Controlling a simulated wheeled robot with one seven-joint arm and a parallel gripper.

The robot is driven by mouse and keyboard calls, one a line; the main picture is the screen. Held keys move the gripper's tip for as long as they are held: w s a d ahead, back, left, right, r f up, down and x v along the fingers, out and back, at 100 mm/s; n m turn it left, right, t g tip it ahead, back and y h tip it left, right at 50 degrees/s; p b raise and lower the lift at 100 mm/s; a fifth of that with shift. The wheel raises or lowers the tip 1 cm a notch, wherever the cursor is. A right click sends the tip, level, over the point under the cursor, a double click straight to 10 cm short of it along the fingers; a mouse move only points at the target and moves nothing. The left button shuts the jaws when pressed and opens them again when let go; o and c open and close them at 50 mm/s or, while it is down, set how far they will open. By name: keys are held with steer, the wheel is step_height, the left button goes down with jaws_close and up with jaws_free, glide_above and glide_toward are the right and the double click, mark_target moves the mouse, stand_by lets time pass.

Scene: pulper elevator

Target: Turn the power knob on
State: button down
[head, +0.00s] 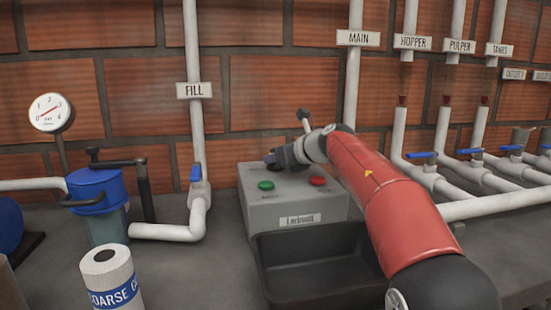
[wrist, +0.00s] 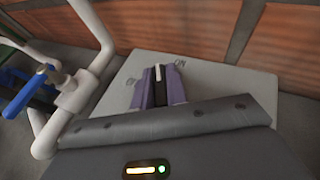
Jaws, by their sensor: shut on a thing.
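The power knob (wrist: 158,73) is dark with a pale pointer line and sits on top of the grey control box (head: 260,217). My gripper (head: 271,158) is over the back left of the box top. In the wrist view its two purple fingers (wrist: 160,88) are shut on the knob, one on each side. The pale line points roughly away from my wrist, between the fingertips. In the head view the knob is mostly hidden by my gripper.
A green button (head: 266,185) and a red button (head: 317,181) are on the box top near my gripper. A black tray (head: 330,262) stands in front. The FILL pipe with a blue valve handle (head: 196,173) rises at left. The brick wall is close behind.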

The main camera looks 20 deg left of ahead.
mark_target(281, 180)
steer(key=shift+m+t, duration=0.3)
steer(key=m+t+h, duration=0.2)
steer(key=m, duration=0.1)
steer(key=shift+s+a+t+h, duration=0.1)
steer(key=shift+a+t+h, duration=0.05)
steer(key=shift+t+h, duration=0.15)
steer(key=shift+m+t+h, duration=0.8)
steer(key=shift+m+h, duration=0.2)
steer(key=shift+m, duration=0.1)
steer(key=c, duration=1.4)
jaws_free()
steer(key=b+v, duration=0.1)
steer(key=v, duration=0.7)
